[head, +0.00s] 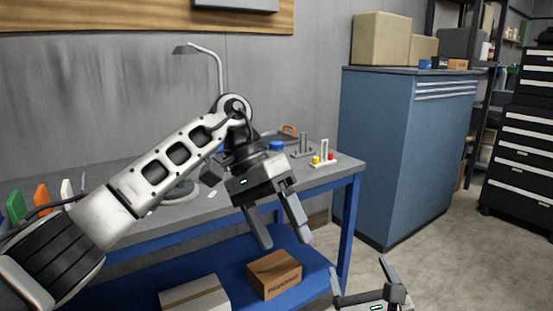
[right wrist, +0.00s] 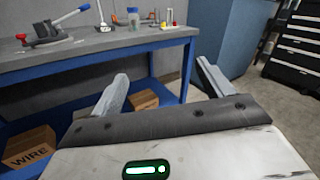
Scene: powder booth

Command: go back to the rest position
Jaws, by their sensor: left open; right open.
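My left gripper (head: 276,228) hangs in front of the workbench's front edge in the head view. Its two fingers point down and stand apart, with nothing between them. My right gripper (head: 362,282) is at the bottom of the head view, low and to the right of the left one. Its fingers are spread and empty. In the right wrist view my right gripper (right wrist: 160,86) faces the bench with both fingers apart and nothing between them.
The workbench (head: 322,174) has a blue frame. It bears a lamp (head: 219,68), a blue-capped jar (head: 277,146) and small peg stands (head: 324,152). Cardboard boxes (head: 274,274) sit on its lower shelf. A blue cabinet (head: 400,150) stands right; floor (head: 440,260) before it is clear.

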